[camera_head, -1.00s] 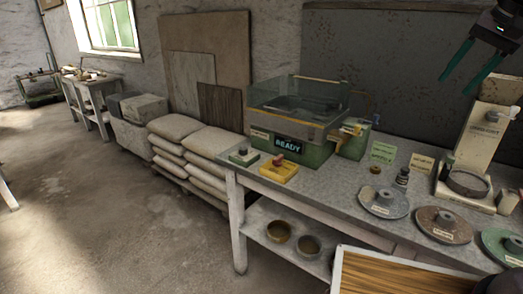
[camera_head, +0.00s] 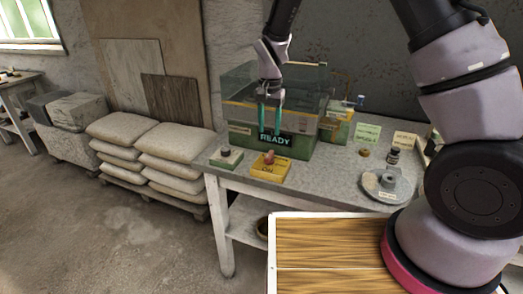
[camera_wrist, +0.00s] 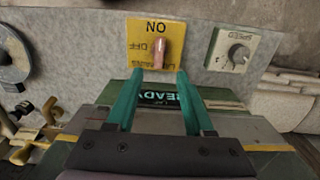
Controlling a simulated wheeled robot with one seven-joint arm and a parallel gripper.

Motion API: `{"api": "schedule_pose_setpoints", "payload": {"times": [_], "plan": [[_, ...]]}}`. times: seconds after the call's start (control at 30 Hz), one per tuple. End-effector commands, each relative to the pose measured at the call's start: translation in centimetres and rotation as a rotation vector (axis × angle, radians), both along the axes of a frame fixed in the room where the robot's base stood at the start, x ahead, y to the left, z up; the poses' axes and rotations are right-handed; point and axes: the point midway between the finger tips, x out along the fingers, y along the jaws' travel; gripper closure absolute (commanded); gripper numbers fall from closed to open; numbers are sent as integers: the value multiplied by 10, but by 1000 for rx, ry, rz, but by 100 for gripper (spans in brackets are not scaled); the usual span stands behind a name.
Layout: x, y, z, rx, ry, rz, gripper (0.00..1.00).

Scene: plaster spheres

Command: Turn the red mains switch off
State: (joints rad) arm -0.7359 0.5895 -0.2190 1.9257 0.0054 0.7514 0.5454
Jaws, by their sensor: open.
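The red mains switch (camera_head: 269,158) is a pinkish-red lever on a yellow box (camera_head: 278,172) near the table's front edge. In the wrist view the lever (camera_wrist: 157,58) stands on the yellow plate (camera_wrist: 135,58), marked ON at the top and OFF lower down. I cannot tell which setting it is in. My gripper (camera_head: 269,132) points down with green fingers apart and empty. It is above and behind the switch, in front of the READY display (camera_head: 290,140). In the wrist view the lever appears just past my open fingertips (camera_wrist: 159,73), apart from them.
A speed knob box (camera_head: 226,158) sits left of the switch. The glass-topped machine (camera_head: 240,132) is close behind my fingers. A grey disc (camera_head: 372,185) and small bottle (camera_head: 393,155) stand to the right. Stacked sacks (camera_head: 170,150) are left of the table. A wooden board (camera_head: 325,255) is in front.

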Motion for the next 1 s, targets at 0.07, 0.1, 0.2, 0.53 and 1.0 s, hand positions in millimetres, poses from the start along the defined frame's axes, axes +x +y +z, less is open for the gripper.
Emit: {"api": "schedule_pose_setpoints", "payload": {"times": [0.07, 0.1, 0.2, 0.53, 1.0], "plan": [[-1, -1, -12, -3, 4, -2, 48], [-1, -2, -19, -3, 4, -1, 48], [-1, -2, -39, -2, 5, -2, 48], [-1, -1, -90, 0, 2, -1, 48], [0, -1, -99, 1, 1, 0, 67]]}}
